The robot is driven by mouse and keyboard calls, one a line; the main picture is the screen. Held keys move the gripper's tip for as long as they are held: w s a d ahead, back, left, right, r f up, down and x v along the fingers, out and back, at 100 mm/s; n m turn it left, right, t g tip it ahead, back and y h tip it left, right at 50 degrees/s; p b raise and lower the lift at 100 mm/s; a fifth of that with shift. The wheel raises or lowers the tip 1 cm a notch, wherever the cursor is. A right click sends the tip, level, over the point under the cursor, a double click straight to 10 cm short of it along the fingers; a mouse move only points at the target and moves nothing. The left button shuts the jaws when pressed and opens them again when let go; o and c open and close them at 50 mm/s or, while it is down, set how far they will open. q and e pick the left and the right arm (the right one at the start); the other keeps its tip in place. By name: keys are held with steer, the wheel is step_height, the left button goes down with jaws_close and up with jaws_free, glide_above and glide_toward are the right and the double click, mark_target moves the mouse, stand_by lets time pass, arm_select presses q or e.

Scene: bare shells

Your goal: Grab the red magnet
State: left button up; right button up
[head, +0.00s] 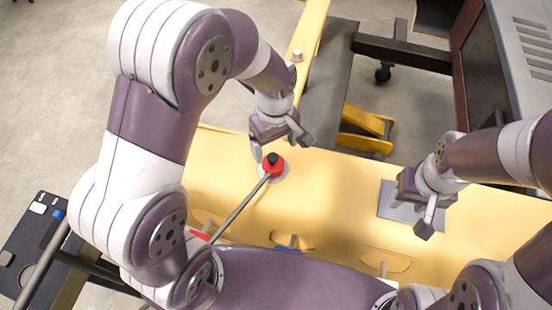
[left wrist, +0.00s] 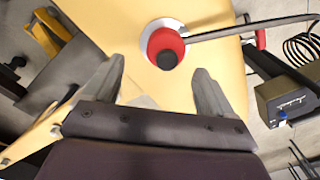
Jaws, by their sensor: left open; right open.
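The red magnet (head: 273,165) is a red round piece with a black knob on top, at the end of a grey rod. It sits on a pale round disc (head: 281,174) on the yellow table. My left gripper (head: 281,146) is open and empty, close to the magnet at its far side. In the left wrist view the magnet (left wrist: 166,46) lies ahead of the open fingers (left wrist: 160,90), apart from them. My right gripper (head: 425,215) is over a grey plate (head: 392,205) at the right of the table, open.
The yellow table (head: 330,190) is largely clear between the grippers. Tools with red and blue handles (head: 288,250) sit in slots along the near edge. A yellow wheeled item (head: 366,130) stands beyond the table. A control box (left wrist: 288,98) with a coiled cable shows in the left wrist view.

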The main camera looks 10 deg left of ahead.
mark_target(273, 156)
arm_select(q)
steer(key=f, duration=0.1)
steer(key=s+f+p, duration=0.1)
steer(key=f, duration=0.1)
steer(key=shift+s+a+f, duration=0.15)
steer(key=shift+a+f, duration=0.15)
steer(key=shift+f, duration=0.3)
steer(key=shift+w+d, duration=0.15)
steer(key=shift+w, duration=0.1)
steer(key=shift+c, duration=0.7)
steer(key=c, duration=1)
steer(key=shift+s, duration=0.1)
steer(key=shift+c, duration=1.2)
arm_select(e)
steer(key=shift+s+a+r, duration=0.15)
steer(key=shift+s+r, duration=0.1)
steer(key=shift+r, duration=0.35)
steer(key=shift+s+a+r, duration=0.15)
steer(key=shift+s+r, duration=0.05)
steer(key=shift+r, duration=0.35)
arm_select(q)
steer(key=shift+r, duration=0.1)
